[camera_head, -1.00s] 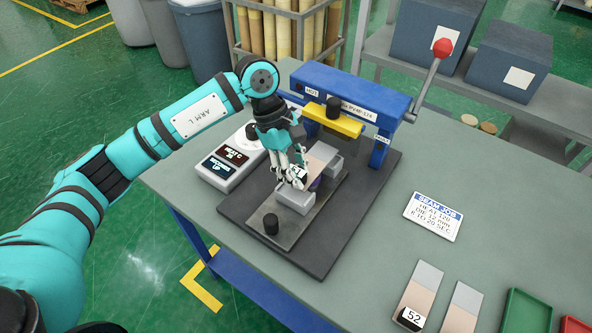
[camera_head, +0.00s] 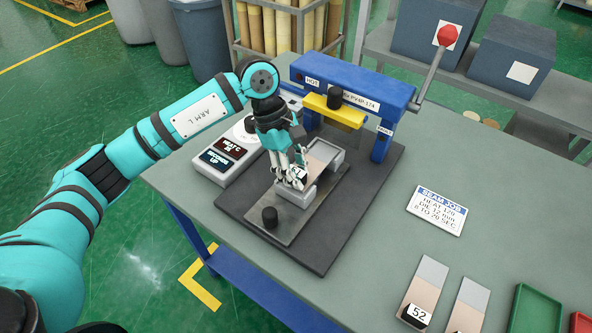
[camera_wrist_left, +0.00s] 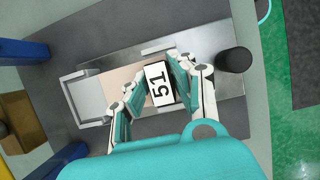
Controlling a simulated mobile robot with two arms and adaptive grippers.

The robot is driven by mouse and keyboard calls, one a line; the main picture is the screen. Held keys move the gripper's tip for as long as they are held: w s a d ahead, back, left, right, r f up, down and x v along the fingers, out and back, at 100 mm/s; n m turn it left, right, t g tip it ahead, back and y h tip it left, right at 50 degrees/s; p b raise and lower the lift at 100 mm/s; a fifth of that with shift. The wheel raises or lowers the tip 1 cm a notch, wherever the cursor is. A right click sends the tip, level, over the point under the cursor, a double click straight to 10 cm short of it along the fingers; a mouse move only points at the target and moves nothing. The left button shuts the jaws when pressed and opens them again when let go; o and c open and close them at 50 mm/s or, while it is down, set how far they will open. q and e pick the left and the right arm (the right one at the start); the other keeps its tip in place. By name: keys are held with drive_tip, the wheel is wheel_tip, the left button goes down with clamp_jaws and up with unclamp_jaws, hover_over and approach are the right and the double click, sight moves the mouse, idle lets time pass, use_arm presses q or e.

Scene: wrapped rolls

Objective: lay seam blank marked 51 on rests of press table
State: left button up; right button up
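The seam blank marked 51 has a peach body (camera_head: 316,169) and a black end block with a white label, which shows in the left wrist view (camera_wrist_left: 158,85). It lies low across the grey rests of the press table, the near rest (camera_head: 297,196) and the far one (camera_head: 330,150). Contact with both rests is hard to tell. My left gripper (camera_head: 299,177) is over the near end, its fingers closed on both sides of the end block; they also show in the left wrist view (camera_wrist_left: 157,75). The fingers hide part of the blank. My right gripper is out of view.
The blue press frame (camera_head: 350,84) with a yellow bar (camera_head: 332,115) stands just behind the rests. A black knob (camera_head: 270,217) is in front. The blank marked 52 (camera_head: 425,294), another blank (camera_head: 468,305) and a green tray (camera_head: 537,315) are at right.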

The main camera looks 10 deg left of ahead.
use_arm(q)
drive_tip(key=o, duration=0.5)
drive_tip(key=shift+r, duration=0.1)
drive_tip(key=v, duration=1.2)
drive_tip(key=shift+a, duration=0.15)
